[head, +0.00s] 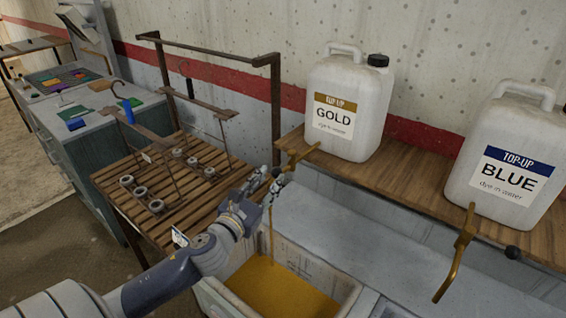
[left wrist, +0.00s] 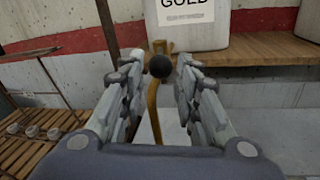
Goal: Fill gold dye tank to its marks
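The white GOLD jug (head: 345,105) stands on the wooden shelf with its brass tap (head: 302,158) at the shelf's front edge. My left gripper (head: 272,183) is at this tap. In the left wrist view its two fingers stand apart on either side of the tap's black knob (left wrist: 160,66), with gaps visible. A thin gold line, apparently a stream of dye, runs down from beside the gripper into the tank (head: 213,298). Gold-brown dye (head: 285,285) lies in the tank below its rim. Level marks cannot be read. My right gripper is not in view.
A white BLUE jug (head: 508,155) with its own brass tap (head: 462,245) stands farther right on the shelf (head: 415,150). A slatted wooden table (head: 160,235) with a metal frame and several small rings is left of the tank. A grey cabinet stands behind it.

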